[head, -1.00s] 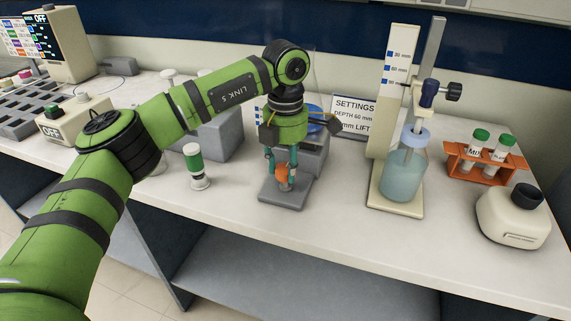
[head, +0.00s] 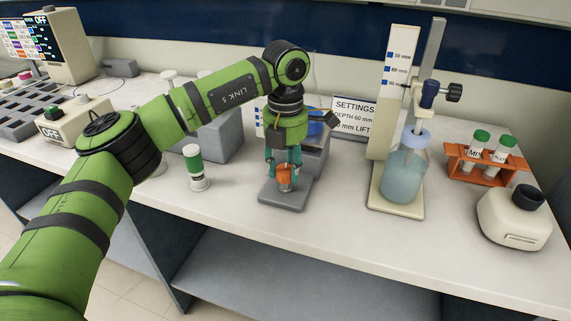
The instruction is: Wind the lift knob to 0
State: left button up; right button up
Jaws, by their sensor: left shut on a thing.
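My left gripper (head: 283,168) points down and is shut on an orange knob (head: 285,181). The knob stands low over the grey base plate (head: 283,201) of a grey device. My fingers and wrist hide part of the knob and most of the device. I cannot read any lift scale or pointer on it. A settings card (head: 355,117) behind shows "DEPTH 60 mm" and a lift line partly hidden by my gripper. My right gripper is not in view.
The bench front (head: 330,225) is clear.

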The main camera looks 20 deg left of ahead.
aim_at(286, 169)
pick_arm(q)
jog(key=o, duration=1.1)
jog(key=shift+f, duration=0.15)
jog(key=shift+o, duration=0.2)
notch_tip(286, 169, up, 12)
jog(key=shift+d, duration=0.1)
